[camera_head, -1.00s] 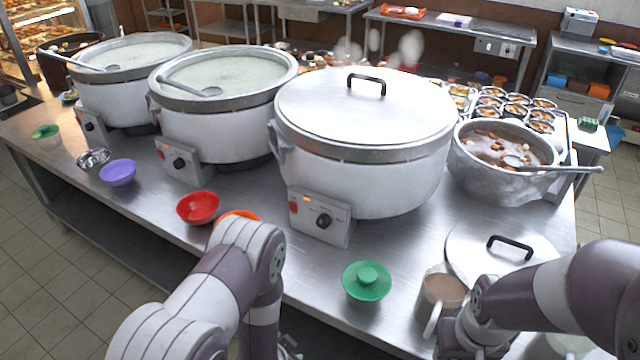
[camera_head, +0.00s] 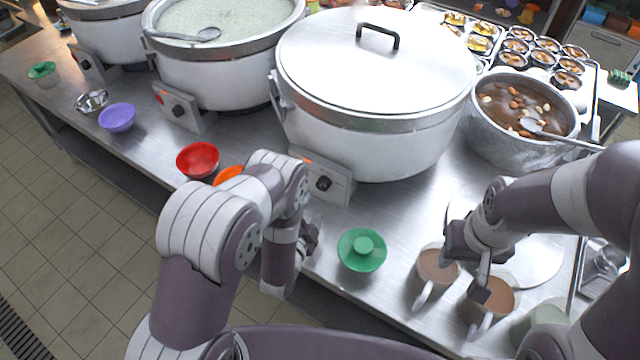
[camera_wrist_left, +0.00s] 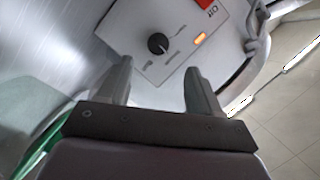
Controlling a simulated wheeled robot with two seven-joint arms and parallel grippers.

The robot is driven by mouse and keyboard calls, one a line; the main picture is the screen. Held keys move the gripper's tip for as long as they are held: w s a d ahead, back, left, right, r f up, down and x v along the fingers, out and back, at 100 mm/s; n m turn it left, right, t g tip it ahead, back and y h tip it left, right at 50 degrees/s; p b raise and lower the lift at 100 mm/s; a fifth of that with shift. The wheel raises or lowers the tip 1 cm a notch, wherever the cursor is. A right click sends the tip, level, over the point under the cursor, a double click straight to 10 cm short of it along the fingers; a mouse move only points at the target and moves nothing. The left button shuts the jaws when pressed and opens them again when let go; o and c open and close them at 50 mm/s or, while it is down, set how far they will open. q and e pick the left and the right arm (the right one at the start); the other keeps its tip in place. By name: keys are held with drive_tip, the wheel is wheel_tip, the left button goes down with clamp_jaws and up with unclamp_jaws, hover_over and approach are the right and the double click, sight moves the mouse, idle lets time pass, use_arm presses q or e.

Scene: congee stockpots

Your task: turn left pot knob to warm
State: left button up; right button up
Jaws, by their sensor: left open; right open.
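The lidded pot (camera_head: 370,125) has a front control box with a black knob (camera_head: 323,184). The left wrist view shows a black knob (camera_wrist_left: 157,43) on a pale panel, beside a lit orange lamp (camera_wrist_left: 200,39) and a red switch (camera_wrist_left: 204,3). The labels are too small to read. My left gripper (camera_wrist_left: 158,88) is open and empty, apart from the knob, which lies ahead between its fingers. In the head view it (camera_head: 311,236) is below that box. The middle pot (camera_head: 215,75) and far-left pot (camera_head: 108,38) also have control boxes. My right gripper (camera_head: 467,272) is open above two brown-filled mugs.
A green lidded bowl (camera_head: 362,250) stands right of my left gripper. Red (camera_head: 198,160), orange and purple (camera_head: 117,117) bowls line the counter's front edge. A pot of brown stew (camera_head: 522,110) stands at right.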

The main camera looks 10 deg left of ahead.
sight(321, 187)
use_arm(q)
drive_tip(key=p+x, duration=0.1)
drive_tip(key=x, duration=0.7)
drive_tip(key=shift+w+f, duration=0.2)
drive_tip(key=shift+w, duration=0.15)
drive_tip(key=shift+r, duration=0.1)
drive_tip(key=c, duration=1)
use_arm(e)
drive_tip(key=shift+w+d+r, duration=0.1)
drive_tip(key=shift+w+r, duration=0.4)
